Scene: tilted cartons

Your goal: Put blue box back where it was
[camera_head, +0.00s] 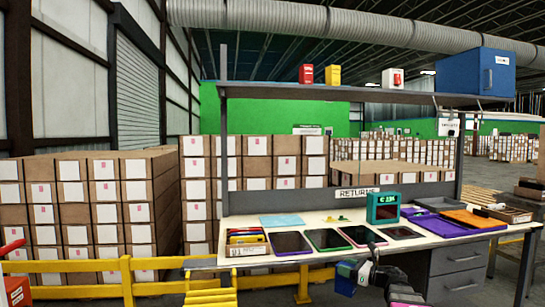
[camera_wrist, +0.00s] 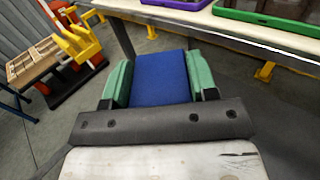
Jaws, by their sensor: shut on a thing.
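The blue box (camera_wrist: 162,78) is held between the two green finger pads of my gripper (camera_wrist: 160,84) in the wrist view. The pads press on its left and right sides, and its near end is hidden behind the gripper's dark bar. Open floor shows around it, and the table's edge is beyond it at the upper right. In the head view my gripper (camera_head: 352,272) is in front of the table's (camera_head: 215,262) front edge, low in the picture; the box is small and partly hidden there.
Several tablets and trays (camera_head: 290,243) lie on the table with a teal device (camera_head: 383,208). The overhead shelf (camera_head: 300,88) holds a red box (camera_head: 306,74), a yellow box (camera_head: 333,75) and a large blue case (camera_head: 475,74). A yellow rail (camera_head: 90,266) stands at the left.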

